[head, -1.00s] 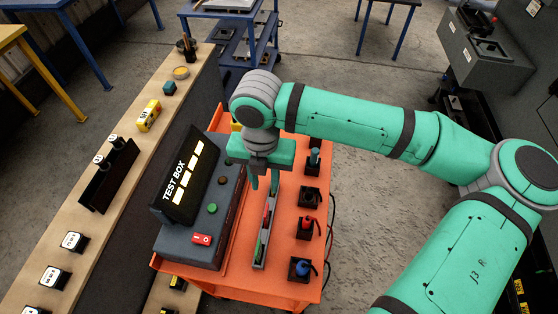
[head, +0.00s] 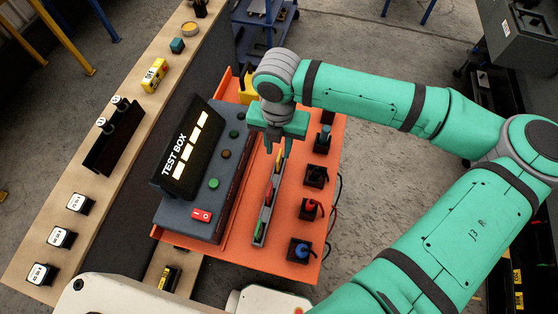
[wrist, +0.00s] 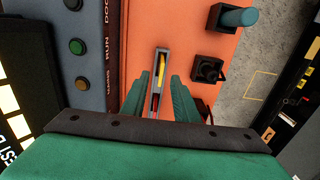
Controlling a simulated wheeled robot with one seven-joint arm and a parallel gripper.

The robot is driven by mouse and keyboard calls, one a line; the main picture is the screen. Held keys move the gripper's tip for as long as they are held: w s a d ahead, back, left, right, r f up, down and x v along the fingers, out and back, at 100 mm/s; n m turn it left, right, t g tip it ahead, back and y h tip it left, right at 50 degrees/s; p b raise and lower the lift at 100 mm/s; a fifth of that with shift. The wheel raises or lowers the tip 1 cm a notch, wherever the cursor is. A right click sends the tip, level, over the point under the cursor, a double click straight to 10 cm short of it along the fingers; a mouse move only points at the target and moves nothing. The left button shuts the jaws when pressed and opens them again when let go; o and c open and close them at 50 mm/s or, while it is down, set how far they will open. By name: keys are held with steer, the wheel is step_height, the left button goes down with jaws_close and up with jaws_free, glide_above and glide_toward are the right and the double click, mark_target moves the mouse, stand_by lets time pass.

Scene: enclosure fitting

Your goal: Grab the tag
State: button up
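No thing is plainly marked as the tag. A narrow grey rack (head: 263,217) on the orange cart holds slim green (head: 259,231), red (head: 268,197) and yellow (head: 279,162) pieces in a row. The yellow piece also shows in the wrist view (wrist: 161,70), with a red one (wrist: 155,103) nearer. My gripper (head: 280,148) is over the far end of the rack, pointing down. In the wrist view my gripper (wrist: 158,82) is open and empty, its fingers apart on either side of the rack. Their height above it is hard to tell.
The grey test box (head: 195,214) stands left of the rack. Black holders with a blue knob (head: 302,249), a red knob (head: 311,206) and a teal cylinder (head: 324,136) line the right. A yellow labelled block (head: 154,75) sits on the wooden shelf (head: 130,180).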

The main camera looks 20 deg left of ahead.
mark_target(279, 155)
steer(key=shift+d+f, duration=0.1)
steer(key=shift+f, duration=2.15)
jaws_close()
steer(key=shift+r, duration=0.1)
